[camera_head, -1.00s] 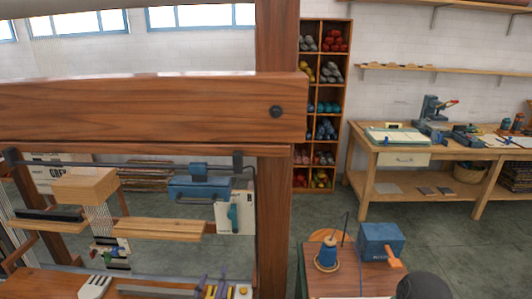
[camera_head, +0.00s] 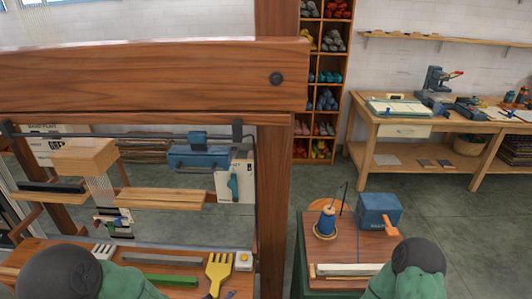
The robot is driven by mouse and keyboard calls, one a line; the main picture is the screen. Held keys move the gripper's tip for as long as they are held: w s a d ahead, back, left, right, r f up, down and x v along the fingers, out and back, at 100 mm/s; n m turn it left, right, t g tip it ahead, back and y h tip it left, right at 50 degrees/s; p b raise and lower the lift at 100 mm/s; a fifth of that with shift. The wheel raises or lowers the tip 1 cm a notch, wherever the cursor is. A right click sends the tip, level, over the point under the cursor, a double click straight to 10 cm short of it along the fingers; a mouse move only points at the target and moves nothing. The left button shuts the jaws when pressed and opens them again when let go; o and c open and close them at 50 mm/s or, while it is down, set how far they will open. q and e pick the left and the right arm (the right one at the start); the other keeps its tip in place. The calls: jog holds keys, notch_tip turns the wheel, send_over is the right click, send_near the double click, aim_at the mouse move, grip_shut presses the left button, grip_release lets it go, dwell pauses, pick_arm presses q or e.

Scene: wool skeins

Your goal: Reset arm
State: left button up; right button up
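Neither gripper shows in the head view. Parts of my two arms, dark rounded joints with green covers, stand at the bottom edge, one at lower left and one at lower right. My arms' far ends are out of the picture. The wool skeins (camera_head: 323,99) sit in a tall wooden cubby shelf (camera_head: 346,58) at the back, well beyond my arms.
A large wooden loom frame (camera_head: 150,78) fills the left. Its bench holds a yellow fork-like tool (camera_head: 218,270) and a green bar (camera_head: 168,280). A small table (camera_head: 343,243) carries a blue cone (camera_head: 327,221) and a blue box (camera_head: 379,210). A workbench (camera_head: 375,145) stands at back right.

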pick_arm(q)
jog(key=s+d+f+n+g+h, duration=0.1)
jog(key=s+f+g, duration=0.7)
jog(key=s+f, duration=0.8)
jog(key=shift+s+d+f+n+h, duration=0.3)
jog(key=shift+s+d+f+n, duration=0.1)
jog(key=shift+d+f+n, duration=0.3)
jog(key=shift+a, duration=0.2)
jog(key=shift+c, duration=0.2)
